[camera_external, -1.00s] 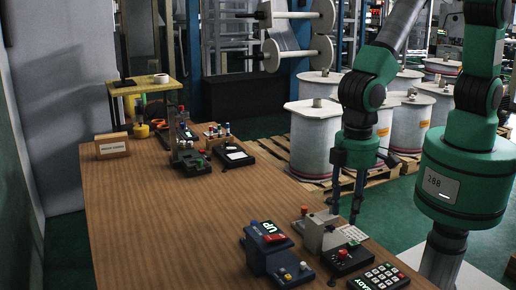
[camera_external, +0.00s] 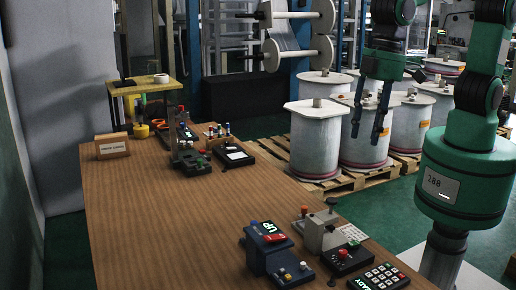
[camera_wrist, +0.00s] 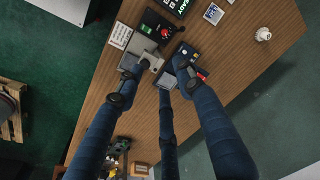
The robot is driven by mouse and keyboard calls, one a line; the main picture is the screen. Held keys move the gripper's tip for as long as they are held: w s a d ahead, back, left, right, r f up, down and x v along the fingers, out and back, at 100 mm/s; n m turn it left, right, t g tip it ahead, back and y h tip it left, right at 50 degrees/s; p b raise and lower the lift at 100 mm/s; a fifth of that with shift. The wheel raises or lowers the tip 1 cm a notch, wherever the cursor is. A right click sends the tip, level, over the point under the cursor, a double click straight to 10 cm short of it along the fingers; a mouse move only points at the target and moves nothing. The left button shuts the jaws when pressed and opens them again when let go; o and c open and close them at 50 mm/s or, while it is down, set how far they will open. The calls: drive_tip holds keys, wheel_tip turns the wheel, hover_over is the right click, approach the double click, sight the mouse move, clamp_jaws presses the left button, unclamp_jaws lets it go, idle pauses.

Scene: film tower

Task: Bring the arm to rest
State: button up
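My gripper (camera_external: 366,134) hangs high beyond the right edge of the wooden table, fingers pointing down, in front of the white drums in the external view. Its dark fingers are spread apart with nothing between them. In the wrist view the gripper (camera_wrist: 160,78) shows its blue fingers apart, with the table and devices far below. My arm is raised above the green base at the right; its upper part runs out of the external view's top.
The wooden table (camera_external: 190,225) is bare in its middle. At its near right stand a blue box with an UP display (camera_external: 268,250), a grey device (camera_external: 318,232) and a keypad (camera_external: 380,277). More devices (camera_external: 190,158) stand at its far end. White drums (camera_external: 318,145) stand on pallets behind.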

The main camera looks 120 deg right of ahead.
drive_tip(key=s+d+r+n+t, duration=0.1)
drive_tip(key=s+r+t, duration=0.1)
drive_tip(key=s+r, duration=0.6)
drive_tip(key=s+d+r+n+t, duration=0.1)
drive_tip(key=s+d+r+n, duration=0.1)
drive_tip(key=s+r, duration=0.7)
drive_tip(key=s, duration=0.7)
drive_tip(key=shift+s+d+r+t, duration=0.15)
drive_tip(key=shift+s+d+t, duration=0.1)
drive_tip(key=shift+t, duration=0.15)
